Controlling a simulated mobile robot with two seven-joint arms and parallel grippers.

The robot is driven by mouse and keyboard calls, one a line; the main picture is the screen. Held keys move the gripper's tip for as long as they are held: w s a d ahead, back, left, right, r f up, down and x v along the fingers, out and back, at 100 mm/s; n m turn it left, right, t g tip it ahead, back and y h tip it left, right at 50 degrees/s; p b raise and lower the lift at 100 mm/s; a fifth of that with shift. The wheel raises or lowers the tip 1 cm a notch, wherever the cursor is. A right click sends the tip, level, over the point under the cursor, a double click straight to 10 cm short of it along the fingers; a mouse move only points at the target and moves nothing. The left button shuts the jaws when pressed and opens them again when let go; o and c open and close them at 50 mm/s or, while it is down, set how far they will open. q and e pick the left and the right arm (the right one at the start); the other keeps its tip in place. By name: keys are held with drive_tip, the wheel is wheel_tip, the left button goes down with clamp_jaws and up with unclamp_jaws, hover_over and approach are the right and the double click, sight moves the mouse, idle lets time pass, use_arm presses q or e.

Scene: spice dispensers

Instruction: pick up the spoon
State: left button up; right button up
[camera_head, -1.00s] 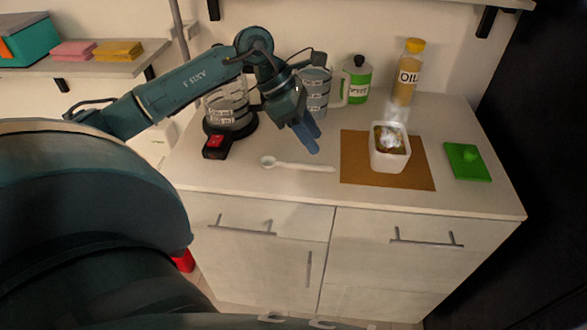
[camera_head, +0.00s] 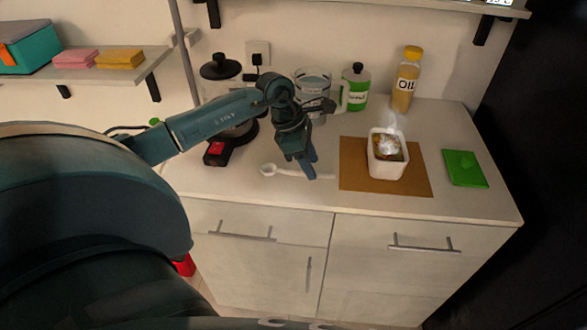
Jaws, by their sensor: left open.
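A white spoon (camera_head: 268,170) lies flat on the counter, left of the brown mat. Its bowl is at the left and its handle points right toward the mat. My left gripper (camera_head: 306,172) points down at the spoon's handle, with its blue fingers in front of part of it. The fingers are open. I cannot tell whether they touch the handle or stand just above it. My right gripper is not in view.
A steaming white container (camera_head: 388,169) stands on the brown mat (camera_head: 365,186). A green board (camera_head: 465,168) lies to the right. Behind are a measuring jug (camera_head: 313,85), a green-labelled bottle (camera_head: 356,88), an oil bottle (camera_head: 406,82) and a black-based appliance (camera_head: 217,152).

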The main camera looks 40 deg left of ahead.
use_arm(q)
drive_tip(key=shift+x, duration=0.85)
drive_tip(key=shift+f, duration=0.15)
clamp_jaws()
